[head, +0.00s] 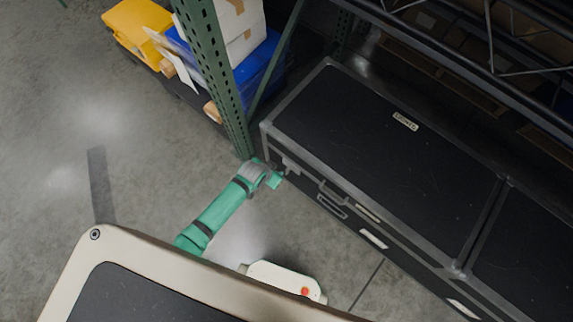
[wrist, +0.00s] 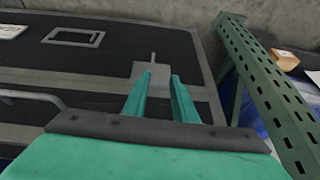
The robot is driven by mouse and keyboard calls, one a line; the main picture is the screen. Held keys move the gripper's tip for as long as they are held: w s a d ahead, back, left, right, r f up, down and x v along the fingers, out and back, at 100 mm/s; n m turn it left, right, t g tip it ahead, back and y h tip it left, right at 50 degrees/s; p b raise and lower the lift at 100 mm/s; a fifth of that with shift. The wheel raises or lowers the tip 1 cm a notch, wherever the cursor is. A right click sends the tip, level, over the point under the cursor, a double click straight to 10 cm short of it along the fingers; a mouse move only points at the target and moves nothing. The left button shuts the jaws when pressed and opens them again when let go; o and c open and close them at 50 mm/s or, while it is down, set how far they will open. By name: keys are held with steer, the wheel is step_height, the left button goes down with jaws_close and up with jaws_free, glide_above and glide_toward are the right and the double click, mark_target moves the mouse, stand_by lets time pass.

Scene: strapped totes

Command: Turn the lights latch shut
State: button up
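A long black case (head: 390,150) with grey metal edges has a small label (head: 405,122) on its lid, too small to read surely. A grey latch plate (wrist: 139,72) with a thin lever standing up from it is on the case front near its corner post end, in the wrist view. In the head view the latch area (head: 291,166) is small and partly unclear. My gripper (wrist: 162,76) has its two teal fingers apart, with the tips at the latch; one tip overlaps the plate. I cannot tell whether they touch it. In the head view my gripper (head: 277,180) is beside the case's left corner.
A green perforated rack post (wrist: 262,85) stands close to the right of my gripper in the wrist view. Case handles (head: 332,207) lie along the front. Yellow (head: 137,25) and blue bins (head: 262,72) are behind the post. Floor at left is clear.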

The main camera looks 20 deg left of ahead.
mark_target(287, 171)
steer(key=shift+g, duration=0.3)
steer(key=x, duration=0.4)
steer(key=d+x, duration=0.1)
steer(key=x, duration=0.7)
steer(key=shift+w+d, duration=0.4)
steer(key=shift+d, duration=0.05)
steer(key=shift+c, duration=0.6)
jaws_close()
